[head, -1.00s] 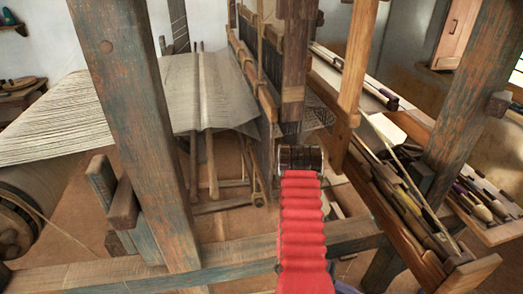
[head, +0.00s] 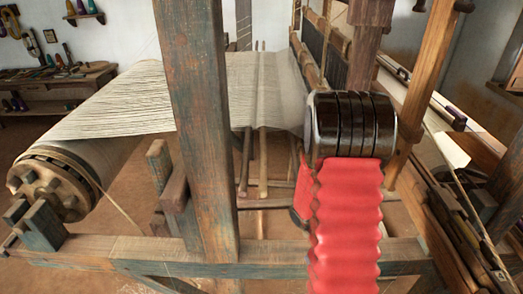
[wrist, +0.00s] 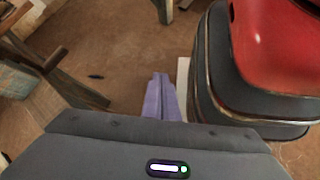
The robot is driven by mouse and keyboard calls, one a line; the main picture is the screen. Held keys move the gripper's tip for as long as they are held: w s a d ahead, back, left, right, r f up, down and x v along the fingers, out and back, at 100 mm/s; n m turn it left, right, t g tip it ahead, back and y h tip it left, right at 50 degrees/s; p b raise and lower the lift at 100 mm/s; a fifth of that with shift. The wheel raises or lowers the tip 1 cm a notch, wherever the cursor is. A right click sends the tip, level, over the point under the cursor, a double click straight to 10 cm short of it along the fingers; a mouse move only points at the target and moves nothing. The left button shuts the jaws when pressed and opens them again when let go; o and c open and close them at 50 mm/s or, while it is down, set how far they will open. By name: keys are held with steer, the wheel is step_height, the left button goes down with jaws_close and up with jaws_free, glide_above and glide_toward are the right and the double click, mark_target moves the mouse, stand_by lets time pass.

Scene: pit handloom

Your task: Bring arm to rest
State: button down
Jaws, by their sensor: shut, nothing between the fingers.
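My gripper (wrist: 160,98) shows in the wrist view as two purple fingers pressed together, shut and empty, over the brown floor. Part of my own red and black body fills the right of that view, close beside the fingers. In the head view my red-sleeved arm (head: 345,225) rises at the right of centre to a dark ribbed joint. My gripper is not visible in the head view.
The loom's upright post (head: 200,130) and lower beam (head: 270,258) stand close in front. A warp roller (head: 60,185) is at left, with pale threads (head: 130,105) running back. A side bench with tools lies at right. Brown floor (wrist: 110,60) is open below my gripper.

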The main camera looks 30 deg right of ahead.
steer(key=w+a+r+t, duration=0.3)
steer(key=a+r+t, duration=0.2)
steer(key=a+r, duration=0.3)
steer(key=w+a+r+t+y, duration=0.1)
steer(key=w+a+r+t, duration=0.3)
steer(key=a+r, duration=0.5)
steer(key=w+a+r+n+t+y, duration=0.1)
steer(key=w+a+r+t, duration=0.2)
steer(key=a+r+t, duration=0.2)
steer(key=a+r, duration=0.3)
steer(key=r, duration=0.3)
steer(key=shift+w+a+t, duration=0.3)
steer(key=shift+w+a, duration=0.05)
steer(key=shift+d, duration=0.15)
